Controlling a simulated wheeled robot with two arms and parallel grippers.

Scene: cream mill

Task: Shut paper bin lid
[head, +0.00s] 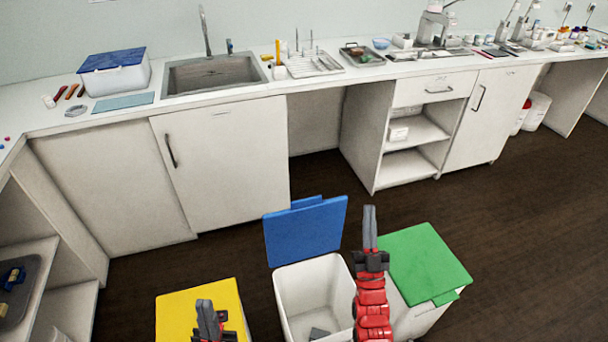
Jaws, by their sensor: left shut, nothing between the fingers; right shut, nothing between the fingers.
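A white bin (292,294) stands open at the bottom middle. Its blue lid (306,231) is tilted up at the back edge, and a small grey item (319,333) lies inside. No label shows which bin is for paper; this is the only one with a raised lid. My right gripper (369,212) is shut and empty, pointing away from me just right of the blue lid, over the gap towards the green-lidded bin. My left gripper (206,308) is shut and empty, above the yellow lid (176,311).
A bin with a shut green lid (428,262) stands on the right, and the yellow-lidded bin on the left. White cabinets (226,160) and a counter with a sink (213,75) run behind. Dark floor (335,180) is clear between bins and cabinets.

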